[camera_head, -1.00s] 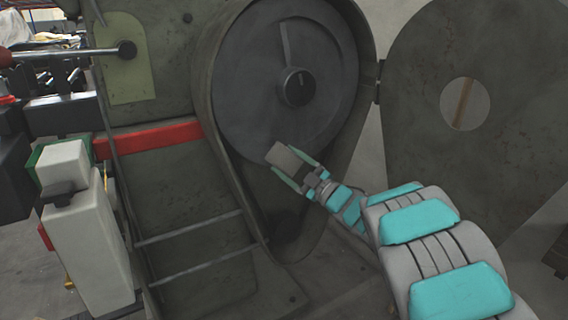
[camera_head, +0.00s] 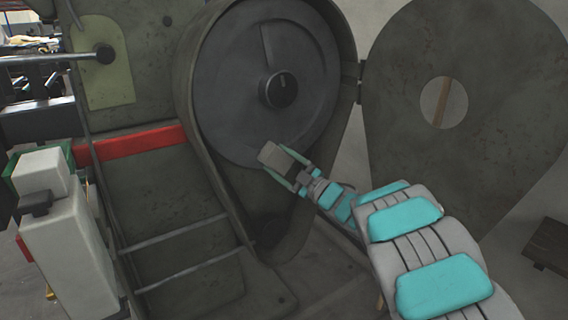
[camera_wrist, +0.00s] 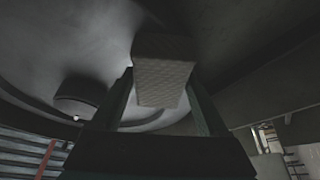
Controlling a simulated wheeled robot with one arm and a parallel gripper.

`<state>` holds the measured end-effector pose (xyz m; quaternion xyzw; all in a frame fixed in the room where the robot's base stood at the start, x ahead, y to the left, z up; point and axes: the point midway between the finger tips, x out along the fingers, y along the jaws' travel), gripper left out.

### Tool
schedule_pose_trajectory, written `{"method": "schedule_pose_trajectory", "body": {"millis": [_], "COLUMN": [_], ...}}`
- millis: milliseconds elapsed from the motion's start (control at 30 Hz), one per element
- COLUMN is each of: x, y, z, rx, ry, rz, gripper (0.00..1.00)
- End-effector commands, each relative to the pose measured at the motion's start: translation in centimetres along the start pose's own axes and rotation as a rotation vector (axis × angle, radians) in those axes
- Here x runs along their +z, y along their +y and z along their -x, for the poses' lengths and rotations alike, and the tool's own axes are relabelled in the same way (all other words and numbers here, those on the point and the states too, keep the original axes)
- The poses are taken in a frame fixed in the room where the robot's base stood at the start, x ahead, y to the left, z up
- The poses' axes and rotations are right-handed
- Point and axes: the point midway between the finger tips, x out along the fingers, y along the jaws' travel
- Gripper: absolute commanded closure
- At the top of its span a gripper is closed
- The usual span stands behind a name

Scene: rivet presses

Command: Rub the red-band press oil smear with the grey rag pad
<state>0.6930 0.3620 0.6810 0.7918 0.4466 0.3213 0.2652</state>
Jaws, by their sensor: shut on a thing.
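The press with the red band (camera_head: 130,145) fills the left and middle of the head view. Its large grey flywheel (camera_head: 232,110) with a dark hub (camera_head: 278,90) sits in an open housing. My gripper (camera_head: 286,168) is shut on the grey rag pad (camera_head: 270,155) in front of the flywheel's lower rim. In the wrist view the pad (camera_wrist: 162,80) sits between the fingers, with the curved wheel face close beyond it. I cannot tell whether the pad touches the wheel. No oil smear can be made out in either view.
The round guard door (camera_head: 470,60) with a hole stands open on the right. A white box unit (camera_head: 65,240) stands at the left front. A lever with a round knob (camera_head: 104,53) juts out at the upper left. Thin rails (camera_head: 180,240) cross the press's lower front.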

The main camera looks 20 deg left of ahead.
Motion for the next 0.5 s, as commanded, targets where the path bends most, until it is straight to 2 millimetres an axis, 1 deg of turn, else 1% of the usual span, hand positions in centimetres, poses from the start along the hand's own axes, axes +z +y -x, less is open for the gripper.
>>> {"method": "schedule_pose_trajectory", "body": {"millis": [33,200,500], "x": [-0.4,-1.2,-1.9], "y": [-0.5,-1.6,-2.3], "z": [-0.2,-0.4,-0.7], "rx": [-0.003,-0.004,-0.004], "ry": [0.004,0.002,0.001], "rz": [0.002,0.000,-0.001], "gripper": [0.68,0.68,0.68]}}
